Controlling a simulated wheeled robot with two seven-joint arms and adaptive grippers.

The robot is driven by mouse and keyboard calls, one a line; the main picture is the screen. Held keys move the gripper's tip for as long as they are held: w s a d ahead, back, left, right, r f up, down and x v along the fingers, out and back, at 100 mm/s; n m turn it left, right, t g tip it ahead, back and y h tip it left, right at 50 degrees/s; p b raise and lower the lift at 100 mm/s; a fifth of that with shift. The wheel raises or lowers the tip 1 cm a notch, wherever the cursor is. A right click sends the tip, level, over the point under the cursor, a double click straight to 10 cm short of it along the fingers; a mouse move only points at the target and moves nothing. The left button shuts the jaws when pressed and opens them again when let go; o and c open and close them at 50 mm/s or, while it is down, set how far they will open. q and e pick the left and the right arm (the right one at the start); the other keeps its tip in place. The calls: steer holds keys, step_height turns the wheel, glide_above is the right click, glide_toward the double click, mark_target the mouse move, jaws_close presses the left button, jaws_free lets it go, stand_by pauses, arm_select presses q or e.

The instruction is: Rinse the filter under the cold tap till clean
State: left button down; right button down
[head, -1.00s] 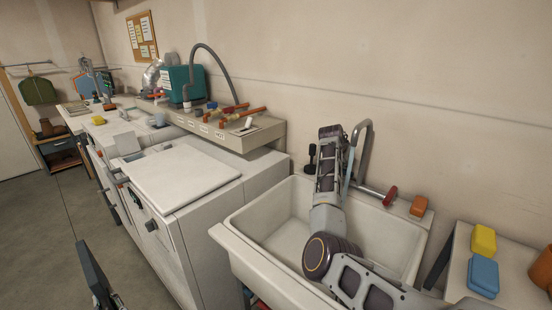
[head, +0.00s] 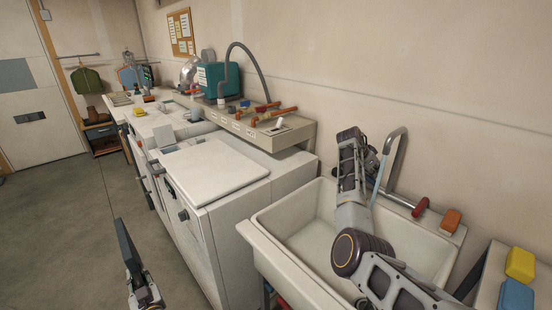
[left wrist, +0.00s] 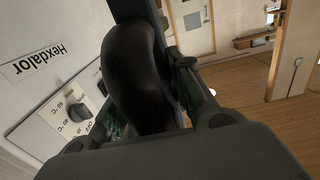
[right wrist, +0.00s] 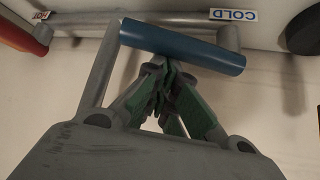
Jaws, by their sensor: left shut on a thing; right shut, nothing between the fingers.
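A dark, flat panel, seen nearly edge-on and probably the filter (head: 127,247), stands upright in my left gripper (head: 139,284) at the lower left of the head view. In the left wrist view a dark rounded part (left wrist: 138,75) sits between the left fingers; dirt on it cannot be judged. My right gripper (right wrist: 163,80) is shut and empty, its fingertips close by the blue tap handle (right wrist: 182,46) under the COLD label (right wrist: 233,15). I cannot tell whether they touch. In the head view my right arm hides this gripper.
A red tap handle (head: 421,207) and an orange block (head: 451,220) are at the sink's back right. A yellow block (head: 520,264) and a blue block (head: 516,296) are on the right-hand surface. White machines (head: 215,175) stand left of the sink. Floor (head: 70,215) at left is clear.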

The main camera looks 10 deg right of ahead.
mark_target(369, 178)
steer(key=shift+s+a+m+g+p, duration=0.2)
steer(key=shift+a+m+g+p, duration=0.25)
steer(key=shift+m+g, duration=0.4)
steer(key=shift+a, duration=0.1)
steer(key=shift+s+a+p, duration=0.1)
steer(key=shift+a+p, duration=0.15)
steer(key=shift+p, duration=0.05)
steer(key=shift+a+p, duration=0.6)
steer(key=shift+a, duration=0.05)
steer(key=shift+a+p, duration=0.6)
steer(key=shift+a, duration=0.3)
steer(key=shift+w+a, duration=0.6)
steer(key=shift+a, duration=0.2)
steer(key=shift+r, duration=0.1)
